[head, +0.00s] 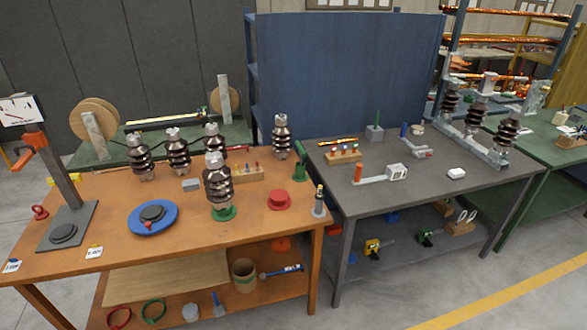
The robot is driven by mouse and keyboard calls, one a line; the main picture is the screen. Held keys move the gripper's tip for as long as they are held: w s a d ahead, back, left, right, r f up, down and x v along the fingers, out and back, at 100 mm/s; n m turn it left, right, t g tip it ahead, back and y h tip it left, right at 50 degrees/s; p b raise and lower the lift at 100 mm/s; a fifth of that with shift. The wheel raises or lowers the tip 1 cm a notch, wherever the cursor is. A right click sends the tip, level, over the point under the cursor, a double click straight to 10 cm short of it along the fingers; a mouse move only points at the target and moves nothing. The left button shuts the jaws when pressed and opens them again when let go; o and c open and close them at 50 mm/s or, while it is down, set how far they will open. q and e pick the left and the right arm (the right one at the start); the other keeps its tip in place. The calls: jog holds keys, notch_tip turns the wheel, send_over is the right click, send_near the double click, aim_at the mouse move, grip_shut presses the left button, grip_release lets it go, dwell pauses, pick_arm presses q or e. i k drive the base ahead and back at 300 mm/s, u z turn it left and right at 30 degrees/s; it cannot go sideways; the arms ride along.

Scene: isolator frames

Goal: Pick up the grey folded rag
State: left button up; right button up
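A small grey, flat-topped block-like item (191,185) lies on the orange-brown table (110,215), left of the brown ribbed insulator on the green base. It may be the grey folded rag, but it is too small to be sure. A small whitish item (456,174) lies on the dark grey table (440,192) at the right; I cannot tell whether it is cloth. Neither of my grippers shows in the head view.
Several insulators (218,180) stand on the orange-brown table. A blue disc (140,222), a red round part (280,200) and a dial stand (65,195) are there too. A grey tool (397,171) lies on the grey table. Floor (400,290) is clear in front.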

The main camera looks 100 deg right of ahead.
aim_at(192, 185)
jog(key=z, duration=0.3)
jog(key=k, duration=0.7)
jog(key=z, duration=1.55)
jog(key=i, duration=0.9)
jog(key=z, duration=0.75)
jog(key=i, duration=0.9)
